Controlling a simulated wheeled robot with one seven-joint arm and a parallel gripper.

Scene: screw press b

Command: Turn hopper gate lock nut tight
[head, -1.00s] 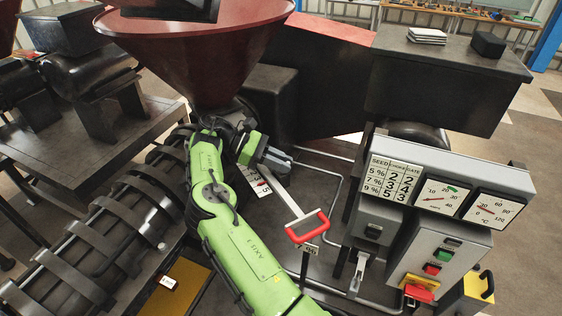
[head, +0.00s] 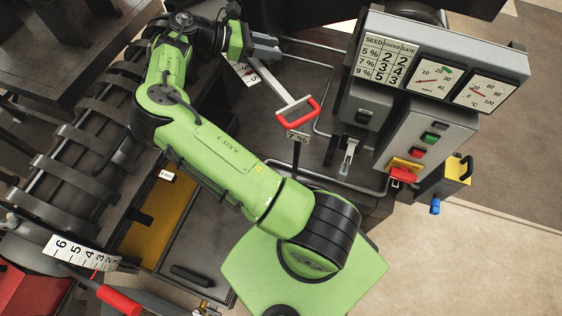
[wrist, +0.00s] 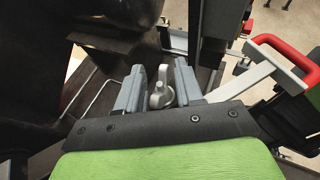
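The lock nut, a pale grey knob with a raised wing (wrist: 161,94), shows in the wrist view between my gripper's two grey fingers (wrist: 158,82). A gap shows on each side of it, so the fingers look open around or just above it; the depth is hard to tell. In the head view my gripper (head: 277,49) is at the top, beside the root of the gate lever. The lever has a pale flat arm and a red grip (head: 298,114); its grip also shows in the wrist view (wrist: 285,52). The nut is hidden in the head view.
A numbered scale plate (head: 243,73) lies just below my gripper. The control box with dials and buttons (head: 428,135) stands to the right. A ribbed barrel (head: 75,165) lies left. A second red handle (head: 119,300) is at lower left. Floor is clear at lower right.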

